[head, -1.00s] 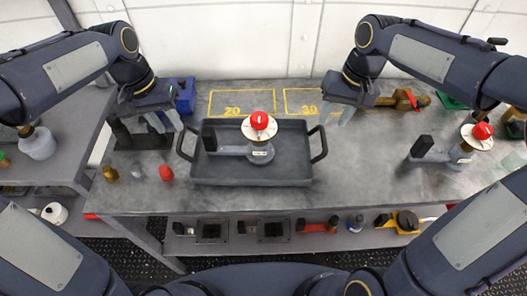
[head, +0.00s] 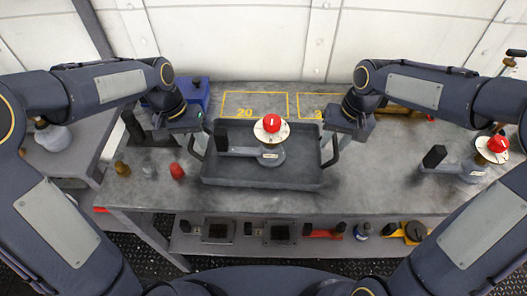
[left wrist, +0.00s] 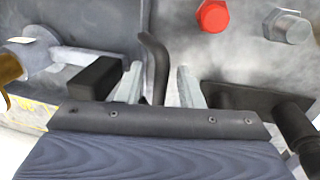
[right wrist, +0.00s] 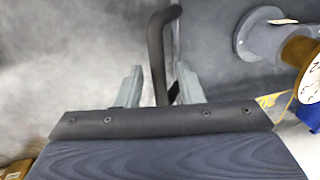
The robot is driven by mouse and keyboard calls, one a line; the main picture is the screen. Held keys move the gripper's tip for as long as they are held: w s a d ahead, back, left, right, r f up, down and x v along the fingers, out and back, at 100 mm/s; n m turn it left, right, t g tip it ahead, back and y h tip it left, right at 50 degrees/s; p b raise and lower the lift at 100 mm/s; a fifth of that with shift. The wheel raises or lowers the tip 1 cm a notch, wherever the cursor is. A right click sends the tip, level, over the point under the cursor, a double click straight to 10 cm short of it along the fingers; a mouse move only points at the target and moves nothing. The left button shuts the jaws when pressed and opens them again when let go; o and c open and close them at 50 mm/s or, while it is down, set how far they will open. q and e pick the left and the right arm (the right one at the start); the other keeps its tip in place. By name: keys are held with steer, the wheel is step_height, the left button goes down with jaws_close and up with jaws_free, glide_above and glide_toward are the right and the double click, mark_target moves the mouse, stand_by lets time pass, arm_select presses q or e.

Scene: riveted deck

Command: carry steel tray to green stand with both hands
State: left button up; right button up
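The dark grey steel tray (head: 222,179) lies on the workbench, with a handle at each end. A grey fitting (head: 270,157) with a round dial and red cap stands in it. My left gripper (head: 196,133) is at the left handle; in the left wrist view its open fingers (left wrist: 157,86) straddle the handle (left wrist: 154,58), with gaps showing. My right gripper (head: 338,143) is at the right handle; in the right wrist view its open fingers (right wrist: 159,88) straddle the handle (right wrist: 156,40), also with gaps. I cannot make out the green stand now; my right arm covers much of that side.
Another red-capped fitting (head: 470,168) stands at the bench's right. A red bolt (head: 177,171) and small parts lie left of the tray. A blue bin (head: 196,93) is at the back left. Yellow-outlined areas (head: 254,93) mark the bench behind. A lower shelf holds several parts.

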arm_select(q)
jaws_close()
arm_select(e)
jaws_close()
